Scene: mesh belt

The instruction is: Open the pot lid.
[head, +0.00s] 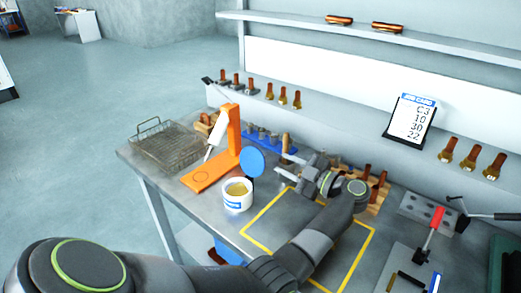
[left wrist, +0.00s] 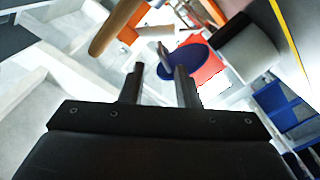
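The pot (head: 237,197) is a small white tub with a blue label, standing on the bench. Its mouth is uncovered and a yellowish content shows inside. The round blue lid (head: 252,160) stands steeply raised at the pot's back edge. In the left wrist view the lid (left wrist: 188,60) lies just beyond the fingertips, partly behind one finger. My left gripper (head: 284,165) is to the right of the lid, pointing left toward it. Its fingers (left wrist: 160,75) are apart with nothing clearly held between them. My right gripper is not in view.
An orange stand (head: 231,145) is behind and left of the pot. A wire basket (head: 165,146) sits at the bench's left end. A blue rack (head: 270,141) and upright wooden handles are close behind the gripper. The yellow-outlined area (head: 290,235) in front is mostly clear.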

